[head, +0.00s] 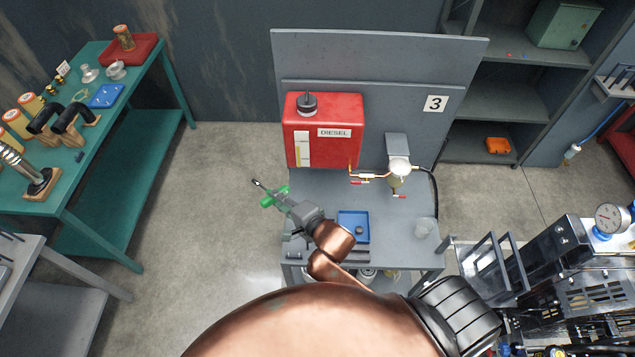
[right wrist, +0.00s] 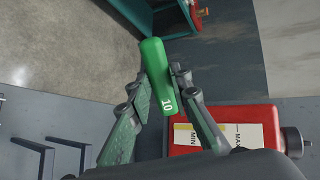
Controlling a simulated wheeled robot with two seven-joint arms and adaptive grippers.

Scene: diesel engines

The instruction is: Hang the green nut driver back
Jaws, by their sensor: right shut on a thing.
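The green nut driver (head: 275,196) is held in my right gripper (head: 280,199), to the left of the red diesel tank and out over the floor beside the bench. Its thin dark shaft points to the upper left in the head view. In the right wrist view the green handle (right wrist: 158,75), marked 10, sits between the fingers (right wrist: 166,88), which are shut on it. Its shaft is hidden in that view. I cannot tell which fixture is the nut driver's hanging place. My left gripper is not in view.
The grey bench (head: 315,190) carries the red diesel tank (head: 345,145), a brass valve fitting (head: 375,176) and a blue tray (head: 353,222). Dark bracket-like prongs (right wrist: 65,148) show in the right wrist view. A teal table (head: 130,110) stands left, with open floor between. An engine (head: 560,270) stands right.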

